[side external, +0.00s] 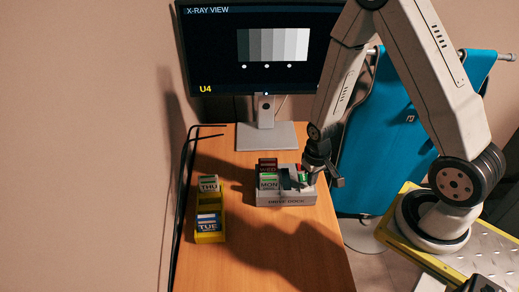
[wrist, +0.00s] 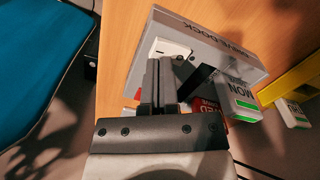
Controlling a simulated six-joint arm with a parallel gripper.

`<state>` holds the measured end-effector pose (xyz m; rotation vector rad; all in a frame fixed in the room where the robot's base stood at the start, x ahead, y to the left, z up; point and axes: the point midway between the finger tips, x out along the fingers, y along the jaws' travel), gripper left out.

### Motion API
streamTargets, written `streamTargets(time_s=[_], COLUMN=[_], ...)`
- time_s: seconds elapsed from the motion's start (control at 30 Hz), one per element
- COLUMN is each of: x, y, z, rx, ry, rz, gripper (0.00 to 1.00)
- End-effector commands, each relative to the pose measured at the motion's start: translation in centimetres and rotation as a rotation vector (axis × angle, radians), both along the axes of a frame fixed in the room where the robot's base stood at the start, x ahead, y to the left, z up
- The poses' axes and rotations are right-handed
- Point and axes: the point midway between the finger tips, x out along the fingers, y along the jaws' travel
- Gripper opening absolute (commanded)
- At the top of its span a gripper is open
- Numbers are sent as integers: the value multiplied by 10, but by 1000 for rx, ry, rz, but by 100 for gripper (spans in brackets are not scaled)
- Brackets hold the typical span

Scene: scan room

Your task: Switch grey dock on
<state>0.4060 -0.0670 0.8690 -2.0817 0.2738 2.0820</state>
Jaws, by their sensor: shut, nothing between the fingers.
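The grey dock (side external: 287,200), marked DRIVE DOCK, stands on the wooden table; it also shows in the wrist view (wrist: 222,52). A MON drive (side external: 268,182) with a green stripe stands in it, with a dark red drive (side external: 267,164) behind. A small part with red and green (side external: 303,174) shows at the dock's right end, partly hidden by my gripper. In the wrist view a white piece (wrist: 171,47), perhaps the switch, lies just beyond my fingertips. My gripper (wrist: 160,64) is shut and empty, over the dock's right end. I cannot tell whether it touches.
A yellow tray (side external: 210,238) left of the dock holds THU (side external: 208,185) and TUE (side external: 207,221) drives. A monitor (side external: 262,75) showing grey bars and U4 stands behind. Black cables (side external: 183,165) run along the table's left edge. The table front is clear.

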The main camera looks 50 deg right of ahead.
Motion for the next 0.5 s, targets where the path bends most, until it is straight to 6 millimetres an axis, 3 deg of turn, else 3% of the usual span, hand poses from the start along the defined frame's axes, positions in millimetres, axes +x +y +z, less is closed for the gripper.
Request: streamTargets(time_s=[0.5], x=[0], y=[0], z=[-6], rx=[0], ry=[0], rz=[0], gripper=[0])
